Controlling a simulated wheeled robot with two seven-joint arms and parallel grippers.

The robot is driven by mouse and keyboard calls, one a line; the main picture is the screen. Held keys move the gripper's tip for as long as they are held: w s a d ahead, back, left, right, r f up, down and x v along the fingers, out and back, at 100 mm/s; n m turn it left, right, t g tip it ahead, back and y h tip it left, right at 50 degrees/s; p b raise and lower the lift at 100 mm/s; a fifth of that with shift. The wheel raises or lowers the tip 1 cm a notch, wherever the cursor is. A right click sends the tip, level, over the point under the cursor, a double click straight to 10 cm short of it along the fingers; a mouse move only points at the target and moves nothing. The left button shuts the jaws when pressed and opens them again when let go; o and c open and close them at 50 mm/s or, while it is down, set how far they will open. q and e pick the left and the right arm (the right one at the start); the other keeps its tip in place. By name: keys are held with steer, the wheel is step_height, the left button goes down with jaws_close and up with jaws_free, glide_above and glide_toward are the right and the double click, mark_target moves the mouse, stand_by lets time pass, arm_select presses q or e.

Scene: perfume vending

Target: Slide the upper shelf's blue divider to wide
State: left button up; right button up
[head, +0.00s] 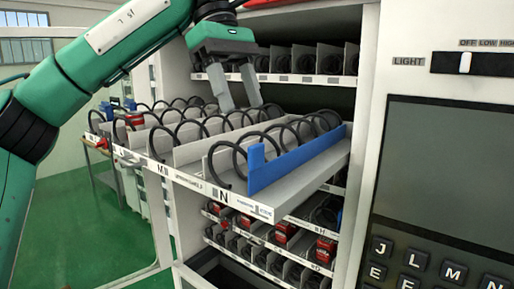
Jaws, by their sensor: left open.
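The upper shelf (197,181) is pulled out of the vending machine as a tray, with black spiral coils in its lanes. The blue divider (296,163) stands upright along the right side of the lane labelled N, beside its coil (232,157). A bare strip of tray floor lies to the right of the divider. My left gripper (240,92) points down above the back middle of the tray. Its two grey fingers are apart with nothing between them, up and to the left of the divider. Whether the fingertips touch the coils is unclear. My right gripper is not in view.
A shelf with black coils (307,60) sits above and behind the tray. Lower shelves hold red boxes (284,232). At the right are a light slider (465,63), a dark screen (436,165) and a keypad (436,270). The open door frame stands at the left.

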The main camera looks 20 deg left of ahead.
mark_target(256, 145)
arm_select(q)
steer(key=p+x, duration=0.2)
steer(key=x, duration=0.5)
steer(key=shift+s+d+f+p, duration=0.1)
steer(key=shift+f+p, duration=0.15)
steer(key=shift+p, duration=0.1)
steer(key=shift+x, duration=0.85)
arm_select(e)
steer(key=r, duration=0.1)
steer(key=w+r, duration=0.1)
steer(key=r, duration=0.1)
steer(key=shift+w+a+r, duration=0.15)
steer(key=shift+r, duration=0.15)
arm_select(q)
steer(key=shift+c, duration=0.2)
jaws_close()
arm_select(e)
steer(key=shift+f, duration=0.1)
